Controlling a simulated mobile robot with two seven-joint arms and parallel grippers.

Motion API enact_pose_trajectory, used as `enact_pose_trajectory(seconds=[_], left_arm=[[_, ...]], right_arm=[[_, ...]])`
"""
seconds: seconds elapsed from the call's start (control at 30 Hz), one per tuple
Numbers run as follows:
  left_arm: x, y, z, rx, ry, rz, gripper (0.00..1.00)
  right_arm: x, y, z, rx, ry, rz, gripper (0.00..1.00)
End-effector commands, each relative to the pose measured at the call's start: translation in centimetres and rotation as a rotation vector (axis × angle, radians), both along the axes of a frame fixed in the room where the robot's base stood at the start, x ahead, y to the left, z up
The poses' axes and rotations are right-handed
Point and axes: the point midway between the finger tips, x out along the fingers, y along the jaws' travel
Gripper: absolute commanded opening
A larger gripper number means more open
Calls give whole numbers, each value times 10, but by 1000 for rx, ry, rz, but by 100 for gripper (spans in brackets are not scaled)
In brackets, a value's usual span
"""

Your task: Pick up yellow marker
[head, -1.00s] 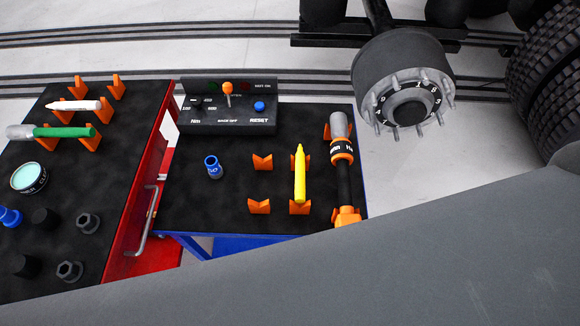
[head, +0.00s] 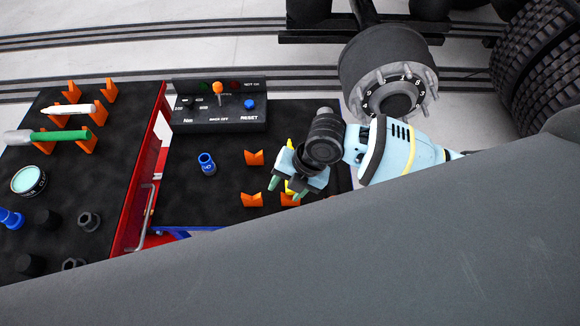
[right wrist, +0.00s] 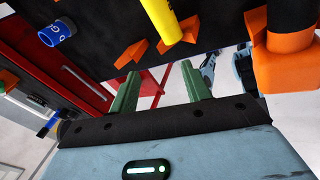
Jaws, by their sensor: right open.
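The yellow marker (head: 289,187) rests on orange V-shaped holders on the black tabletop. In the head view my right gripper covers most of it. In the right wrist view one end of the yellow marker (right wrist: 161,20) shows at the top, over an orange holder (right wrist: 172,42). My right gripper (head: 286,187) is over the marker in the head view. In the right wrist view its two green fingers (right wrist: 160,72) are spread with nothing between them, and the marker lies beyond their tips. My left gripper is in neither current view.
A blue socket (head: 207,163) stands left of the holders. A control box (head: 219,105) with a lever and blue button stands at the back. The left cart holds a white marker (head: 68,109), a green marker (head: 60,136) and several sockets. A wheel hub (head: 390,75) is behind my right arm.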

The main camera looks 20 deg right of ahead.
Motion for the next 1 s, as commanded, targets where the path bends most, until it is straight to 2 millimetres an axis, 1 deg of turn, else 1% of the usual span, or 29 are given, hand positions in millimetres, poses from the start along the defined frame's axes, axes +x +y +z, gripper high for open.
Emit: enact_pose_trajectory(seconds=[0.03,0.1,0.2,0.3,0.43,0.6,0.67,0.87,1.0], left_arm=[[0,0,0,0,-1,-1,53],[1,1,0,1,-2,-1,53],[1,1,1,2,-3,-1,53],[1,1,1,2,-4,-1,53],[1,1,1,2,-4,-1,53],[2,1,1,2,-3,-1,53],[1,1,1,2,-3,-1,53],[1,1,0,1,-1,-1,53],[1,1,0,2,-2,-1,53]], right_arm=[[17,-12,6,-27,-31,47,48],[33,-26,13,-53,-61,115,48],[52,-43,21,-82,-93,186,48],[64,-55,28,-99,-114,230,48],[71,-62,33,-108,-126,256,48],[71,-62,31,-109,-126,260,48],[71,-61,28,-108,-126,259,48],[73,-55,10,-109,-126,259,48],[73,-54,7,-107,-128,259,48]])
